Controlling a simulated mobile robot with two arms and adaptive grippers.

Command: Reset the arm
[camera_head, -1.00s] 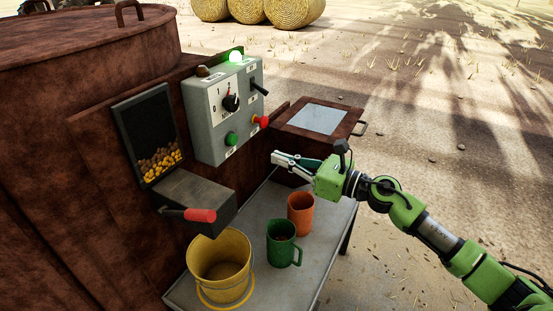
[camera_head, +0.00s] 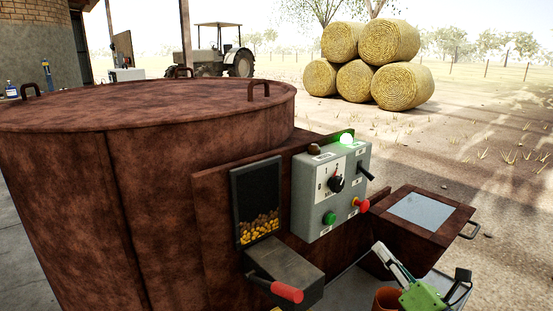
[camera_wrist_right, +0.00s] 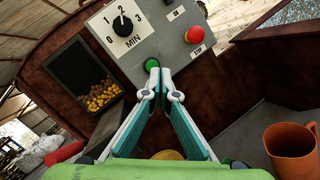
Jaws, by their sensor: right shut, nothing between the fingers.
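In the right wrist view the closed fingertips (camera_wrist_right: 162,82) appear just below the green button (camera_wrist_right: 152,64) on the grey control panel (camera_wrist_right: 118,58); contact cannot be told. My left gripper is not in view.
The rusty tank (camera_head: 130,150) fills the left. The control box (camera_head: 328,222) has a lit green lamp (camera_head: 347,138) on top. A chute with a red handle (camera_head: 287,291) juts out below. An orange mug (camera_wrist_right: 290,145) stands right of my gripper.

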